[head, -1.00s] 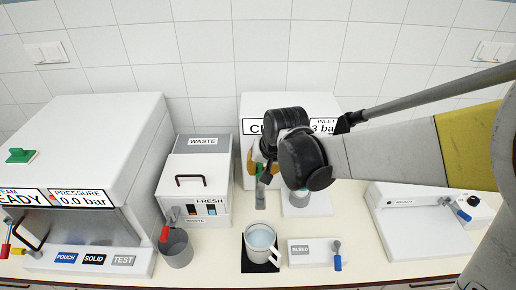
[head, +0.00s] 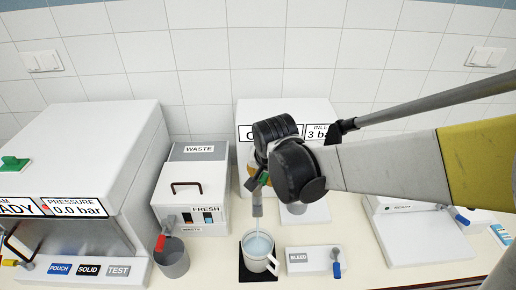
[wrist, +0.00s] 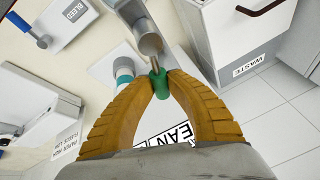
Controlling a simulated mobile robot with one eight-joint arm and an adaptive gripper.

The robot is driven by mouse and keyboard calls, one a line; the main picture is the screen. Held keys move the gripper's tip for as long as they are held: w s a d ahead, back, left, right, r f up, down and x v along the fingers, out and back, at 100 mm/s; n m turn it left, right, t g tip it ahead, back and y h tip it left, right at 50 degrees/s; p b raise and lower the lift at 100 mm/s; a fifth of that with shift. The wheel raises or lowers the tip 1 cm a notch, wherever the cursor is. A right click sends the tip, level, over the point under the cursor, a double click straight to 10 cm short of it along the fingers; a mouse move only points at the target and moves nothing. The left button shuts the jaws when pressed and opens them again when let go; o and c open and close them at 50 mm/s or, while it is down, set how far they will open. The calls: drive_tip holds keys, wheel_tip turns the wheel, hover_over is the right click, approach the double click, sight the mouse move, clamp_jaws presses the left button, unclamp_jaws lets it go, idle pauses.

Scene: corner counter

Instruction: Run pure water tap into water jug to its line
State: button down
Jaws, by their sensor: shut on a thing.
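The water jug (head: 248,262), a pale pitcher with a white handle at its lower right, stands upright on a black pad (head: 243,276). It holds pale blue water, and I cannot make out its line. The grey tap spout (head: 257,209) is above it, and a thin pale stream falls from the spout into the jug. My gripper (wrist: 158,80) has its two yellow fingers closed on the green tap lever (wrist: 160,84). The lever also shows in the head view (head: 251,184), partly hidden by my arm.
A grey cup (head: 172,263) stands left of the jug, under a red-handled tap on the WASTE/FRESH box (head: 192,190). Right of the jug is a low BLEED block (head: 310,262) with a blue lever (head: 337,270). A white steriliser-like box (head: 90,150) stands far left.

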drive_tip(key=c, duration=1.3)
unclamp_jaws()
drive_tip(key=v, duration=1.2)
